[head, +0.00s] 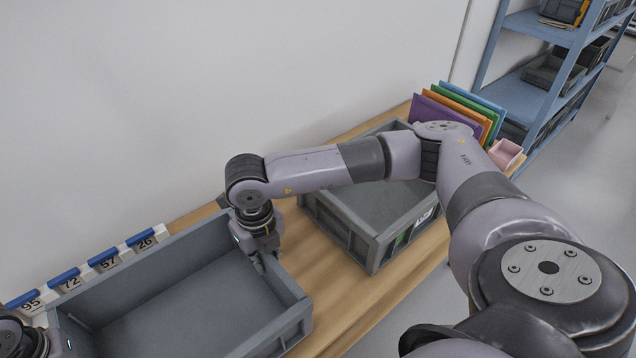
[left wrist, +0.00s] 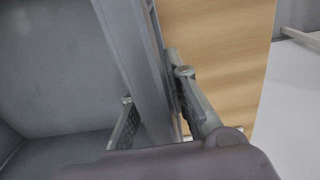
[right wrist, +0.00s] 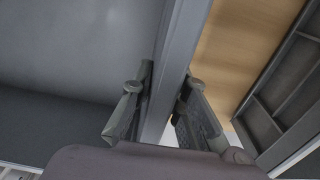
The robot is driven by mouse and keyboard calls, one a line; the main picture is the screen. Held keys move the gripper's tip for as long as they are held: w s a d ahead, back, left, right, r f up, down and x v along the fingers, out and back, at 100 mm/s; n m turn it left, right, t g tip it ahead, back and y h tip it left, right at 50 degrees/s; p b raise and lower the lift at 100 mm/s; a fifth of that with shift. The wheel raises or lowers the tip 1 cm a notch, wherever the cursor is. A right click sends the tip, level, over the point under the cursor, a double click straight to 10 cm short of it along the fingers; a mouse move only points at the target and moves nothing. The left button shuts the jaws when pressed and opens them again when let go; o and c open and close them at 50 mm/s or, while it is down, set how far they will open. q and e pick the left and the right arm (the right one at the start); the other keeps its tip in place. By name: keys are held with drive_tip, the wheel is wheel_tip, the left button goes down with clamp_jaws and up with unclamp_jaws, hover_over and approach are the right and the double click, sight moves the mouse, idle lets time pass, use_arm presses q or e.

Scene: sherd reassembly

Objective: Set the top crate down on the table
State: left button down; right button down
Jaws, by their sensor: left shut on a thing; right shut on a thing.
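A grey crate (head: 190,305) is in the lower left of the head view, empty inside. My right gripper (head: 262,262) is shut on its right wall; in the right wrist view the fingers (right wrist: 160,105) straddle the wall rim (right wrist: 180,65). My left gripper is shut on the opposite wall; in the left wrist view the fingers (left wrist: 155,100) straddle that rim (left wrist: 137,60). In the head view only part of my left arm shows at the lower left corner. The wooden table (head: 385,290) lies below. I cannot tell whether the held crate touches the table.
A second grey crate (head: 375,255) stands on the table to the right, close to the held one. Coloured folders (head: 465,110) and a pink box (head: 505,153) are behind it. Numbered blue-and-white labels (head: 103,259) line the wall side. A blue shelf (head: 515,90) stands at the far right.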

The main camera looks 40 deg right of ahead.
use_arm(q)
drive_tip(key=shift+f+b, duration=0.45)
drive_tip(key=shift+f, duration=0.15)
use_arm(e)
drive_tip(key=shift+f, duration=0.65)
use_arm(q)
drive_tip(key=c, duration=1.6)
unclamp_jaws()
use_arm(e)
drive_tip(key=c, duration=1.6)
unclamp_jaws()
use_arm(q)
drive_tip(key=shift+o, duration=0.2)
use_arm(e)
drive_tip(key=shift+o, duration=0.2)
use_arm(q)
drive_tip(key=shift+r, duration=0.1)
wheel_tip(320, 180, up, 12)
drive_tip(key=shift+f, duration=0.2)
use_arm(e)
drive_tip(key=shift+r, duration=0.1)
use_arm(q)
drive_tip(key=shift+r, duration=0.1)
use_arm(e)
drive_tip(key=shift+r, duration=0.2)
wheel_tip(320, 180, up, 12)
drive_tip(key=shift+f, duration=0.25)
